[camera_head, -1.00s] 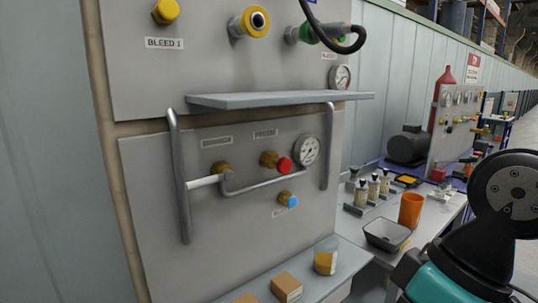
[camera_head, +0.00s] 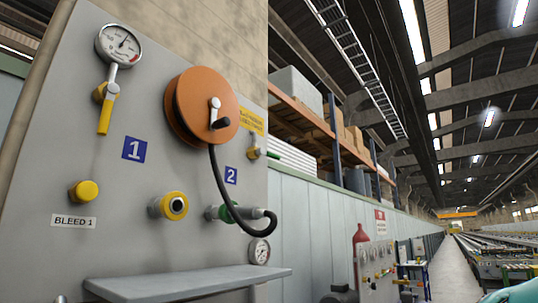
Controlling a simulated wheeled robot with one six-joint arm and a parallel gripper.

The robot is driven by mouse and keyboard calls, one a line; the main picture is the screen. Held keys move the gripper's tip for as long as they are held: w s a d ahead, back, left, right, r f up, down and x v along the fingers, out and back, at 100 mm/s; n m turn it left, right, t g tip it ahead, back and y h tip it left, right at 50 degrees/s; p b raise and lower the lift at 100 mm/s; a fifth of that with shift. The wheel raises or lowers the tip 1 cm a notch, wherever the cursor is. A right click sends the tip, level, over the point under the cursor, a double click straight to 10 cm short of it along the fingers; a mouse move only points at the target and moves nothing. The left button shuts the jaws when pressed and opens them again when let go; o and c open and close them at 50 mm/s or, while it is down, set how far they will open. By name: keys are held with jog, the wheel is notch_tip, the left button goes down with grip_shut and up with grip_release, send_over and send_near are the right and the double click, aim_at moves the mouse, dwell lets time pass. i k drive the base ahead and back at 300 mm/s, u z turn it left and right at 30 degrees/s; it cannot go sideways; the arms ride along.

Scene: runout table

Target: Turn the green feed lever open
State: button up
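I see no lever that is clearly green on the grey panel (camera_head: 60,160). A yellow lever (camera_head: 105,112) hangs down below a pressure gauge (camera_head: 118,45) at the upper left. A smaller yellow handle (camera_head: 254,150) sits at the panel's right edge, partly beside the orange reel. A green fitting (camera_head: 229,213) at the lower right has the end of a black hose (camera_head: 225,185) at it. Blue plates 1 (camera_head: 134,149) and 2 (camera_head: 231,175) mark two columns. My gripper is not in view; only a teal bit of my arm shows at the bottom right corner.
An orange hose reel (camera_head: 185,110) stands out from the panel. Below are a yellow knob (camera_head: 84,192) over a BLEED 1 label, a yellow port (camera_head: 168,206), and a small gauge (camera_head: 259,252). A grey shelf (camera_head: 190,281) juts out at the bottom. A walkway (camera_head: 450,270) runs right.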

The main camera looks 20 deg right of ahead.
aim_at(260, 150)
jog(key=z, duration=0.4)
jog(key=i, duration=0.35)
jog(key=z, duration=0.8)
jog(key=i, duration=1.4)
jog(key=u, duration=0.75)
